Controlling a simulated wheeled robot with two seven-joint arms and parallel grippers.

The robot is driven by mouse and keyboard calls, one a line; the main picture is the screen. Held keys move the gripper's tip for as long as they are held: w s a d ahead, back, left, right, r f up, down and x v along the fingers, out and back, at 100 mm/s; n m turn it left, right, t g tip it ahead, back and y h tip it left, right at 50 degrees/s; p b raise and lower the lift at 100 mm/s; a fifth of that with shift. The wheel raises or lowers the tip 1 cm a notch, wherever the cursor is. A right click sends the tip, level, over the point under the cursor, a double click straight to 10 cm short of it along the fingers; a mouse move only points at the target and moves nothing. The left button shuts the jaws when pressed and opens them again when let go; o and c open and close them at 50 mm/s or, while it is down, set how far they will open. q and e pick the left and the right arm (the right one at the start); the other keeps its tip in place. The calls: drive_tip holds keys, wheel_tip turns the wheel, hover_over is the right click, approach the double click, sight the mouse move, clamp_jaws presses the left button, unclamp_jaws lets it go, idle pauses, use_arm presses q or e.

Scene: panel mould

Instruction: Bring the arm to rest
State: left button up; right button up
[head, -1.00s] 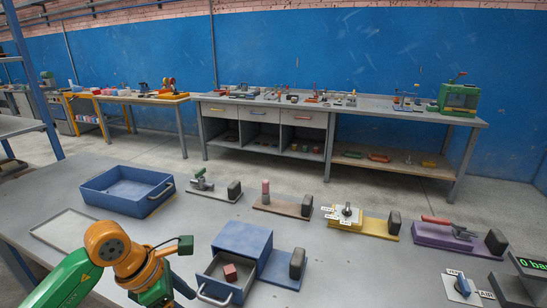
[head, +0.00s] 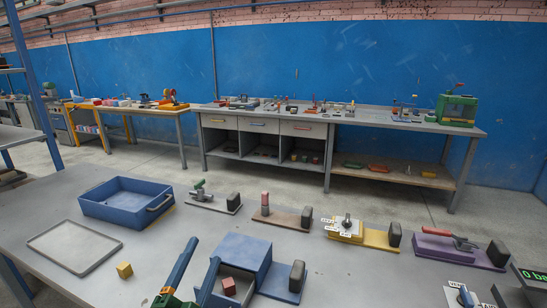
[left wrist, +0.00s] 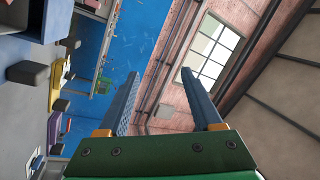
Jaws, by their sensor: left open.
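My left gripper (head: 202,250) stands at the bottom of the head view, its two dark blue fingers pointing up and spread with nothing between them. In the left wrist view the open fingers (left wrist: 160,74) point toward the blue wall, brick and window, and the gap is empty. The gripper appears just left of the blue drawer box (head: 244,250), in front of part of its open drawer; I cannot tell whether they touch. A red cube (head: 229,286) sits in that drawer. My right gripper is not in view.
A blue tray (head: 112,211), a flat grey tray (head: 75,247) and a yellow cube (head: 124,270) are on the table at left. Behind and right stand several fixtures on plates, including the yellow (head: 374,238) and purple (head: 450,250) ones.

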use_arm(q)
drive_tip(key=s+a+f+n+g+y, duration=0.25)
drive_tip(key=s+f+n+g, duration=0.2)
drive_tip(key=f, duration=0.45)
drive_tip(key=s+a+f+n+g+y, duration=0.25)
drive_tip(key=s+f+n+g, duration=0.2)
drive_tip(key=f, duration=0.45)
drive_tip(key=s+d+f+n+g+h, duration=0.1)
drive_tip(key=s+f+g, duration=0.3)
drive_tip(key=s, duration=0.3)
drive_tip(key=s+d+f+n+g+h, duration=0.15)
drive_tip(key=s+f+g, duration=0.25)
drive_tip(key=s, duration=0.4)
wheel_tip(320, 180, down, 17)
drive_tip(key=s+a+g, duration=0.1)
drive_tip(key=s+a+f+g, duration=0.1)
drive_tip(key=s+a+f, duration=0.1)
drive_tip(key=s+f, duration=0.8)
drive_tip(key=shift+s+f+y, duration=0.15)
drive_tip(key=shift+s+y, duration=0.2)
drive_tip(key=shift+s, duration=0.7)
